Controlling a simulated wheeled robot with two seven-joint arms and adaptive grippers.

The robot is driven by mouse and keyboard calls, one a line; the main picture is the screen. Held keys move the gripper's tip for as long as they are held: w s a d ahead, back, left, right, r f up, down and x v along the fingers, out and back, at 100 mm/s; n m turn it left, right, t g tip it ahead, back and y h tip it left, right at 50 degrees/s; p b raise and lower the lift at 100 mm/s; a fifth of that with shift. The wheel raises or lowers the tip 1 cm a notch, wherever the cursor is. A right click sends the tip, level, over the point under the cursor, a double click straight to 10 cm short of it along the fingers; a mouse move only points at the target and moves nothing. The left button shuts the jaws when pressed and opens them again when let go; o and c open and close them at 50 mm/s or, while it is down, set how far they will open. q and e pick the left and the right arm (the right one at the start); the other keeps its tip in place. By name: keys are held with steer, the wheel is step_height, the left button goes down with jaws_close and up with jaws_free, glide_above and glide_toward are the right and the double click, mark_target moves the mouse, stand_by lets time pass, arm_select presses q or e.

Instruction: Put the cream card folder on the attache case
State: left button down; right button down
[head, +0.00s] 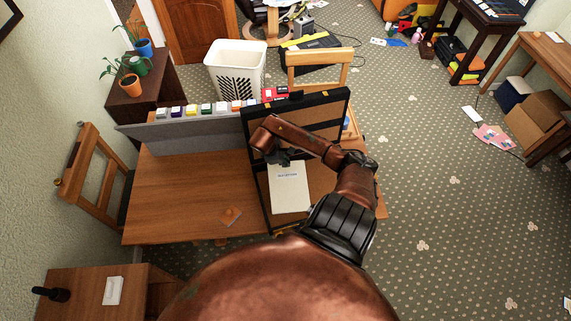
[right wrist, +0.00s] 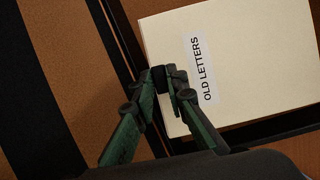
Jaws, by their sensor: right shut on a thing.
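The cream card folder (head: 289,192), labelled "OLD LETTERS" in the right wrist view (right wrist: 255,60), is over the lower half of the open attache case (head: 264,205). The case is black-edged with a brown lining, and its lid (head: 335,108) stands up at the back. My right gripper (head: 284,160) is shut on the folder's edge, at the far end of the folder in the head view. In the right wrist view its fingers (right wrist: 170,82) meet at that edge. I cannot tell whether the folder touches the case. My left gripper is not in view.
The case stands on a wooden desk (head: 180,195) with a grey divider (head: 185,134) and several small coloured items along it. The desk's left part is clear. Chairs (head: 92,185) stand around.

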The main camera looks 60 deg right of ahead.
step_height(320, 180, down, 2)
steer(key=shift+f, duration=0.1)
steer(key=shift+a, duration=0.1)
steer(key=c, duration=1.9)
jaws_free()
steer(key=shift+c, duration=0.2)
steer(key=b+v, duration=0.1)
steer(key=v, duration=1.1)
steer(key=shift+b, duration=0.3)
steer(key=shift+s, duration=0.1)
